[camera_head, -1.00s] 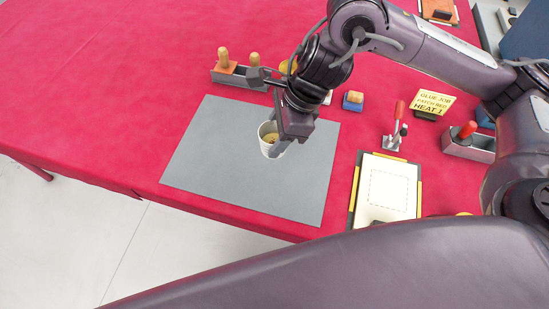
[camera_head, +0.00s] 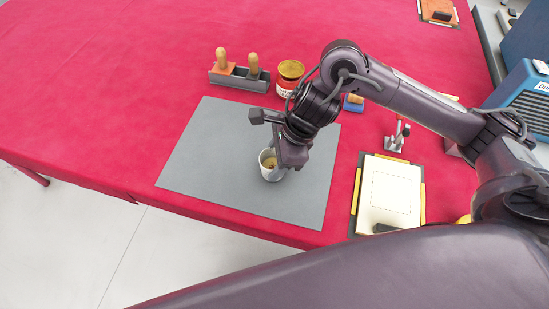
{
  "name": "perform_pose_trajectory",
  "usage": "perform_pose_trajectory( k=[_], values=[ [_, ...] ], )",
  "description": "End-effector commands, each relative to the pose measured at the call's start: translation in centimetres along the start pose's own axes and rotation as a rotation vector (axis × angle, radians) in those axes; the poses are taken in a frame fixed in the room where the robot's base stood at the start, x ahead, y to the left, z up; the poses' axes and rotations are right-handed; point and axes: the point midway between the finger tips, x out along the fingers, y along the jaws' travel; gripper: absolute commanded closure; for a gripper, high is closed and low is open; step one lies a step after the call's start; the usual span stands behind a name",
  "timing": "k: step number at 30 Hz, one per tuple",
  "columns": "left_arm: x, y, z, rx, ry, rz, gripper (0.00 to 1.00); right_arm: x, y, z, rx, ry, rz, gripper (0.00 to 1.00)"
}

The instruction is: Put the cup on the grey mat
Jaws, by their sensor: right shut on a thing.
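The white cup (camera_head: 267,168), with something yellowish-brown inside, is upright over the middle of the grey mat (camera_head: 205,150). My right gripper (camera_head: 281,168) is shut on the cup's right side, and its fingers hide part of the cup. The cup's base is close to the mat; I cannot tell whether it touches. The mat lies flat on the red table near its front edge. My left gripper is not in view.
Behind the mat stand a grey holder with wooden-handled tools (camera_head: 240,72) and a red and white jar (camera_head: 289,75). Right of the mat lie a clipboard with a white sheet (camera_head: 389,192) and a toggle clamp (camera_head: 396,137). The table's left side is clear.

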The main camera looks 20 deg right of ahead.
Motion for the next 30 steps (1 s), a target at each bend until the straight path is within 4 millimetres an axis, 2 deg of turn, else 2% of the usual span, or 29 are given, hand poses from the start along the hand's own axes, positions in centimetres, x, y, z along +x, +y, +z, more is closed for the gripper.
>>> perform_pose_trajectory(
  k=[4, 5, 9, 20, 23, 30],
  values=[
    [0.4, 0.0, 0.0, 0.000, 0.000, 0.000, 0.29, 0.3, 0.0, -0.1, 0.000, 0.000, 0.000, 0.77],
    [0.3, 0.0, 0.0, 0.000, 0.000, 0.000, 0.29, 0.2, 0.0, -0.1, 0.000, 0.000, 0.000, 0.48],
    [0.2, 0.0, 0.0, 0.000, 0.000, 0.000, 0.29, 0.1, 0.0, -0.1, 0.000, 0.000, 0.001, 0.30],
    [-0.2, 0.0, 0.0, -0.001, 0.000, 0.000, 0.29, -0.3, 0.0, 0.1, 0.000, 0.000, 0.000, 0.29],
    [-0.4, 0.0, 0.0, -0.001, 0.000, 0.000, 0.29, -1.6, -0.2, 0.1, -0.002, 0.001, -0.006, 0.29],
    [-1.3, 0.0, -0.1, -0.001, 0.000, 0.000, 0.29, -6.8, -0.1, 0.0, -0.001, 0.002, -0.007, 0.29]
  ],
)
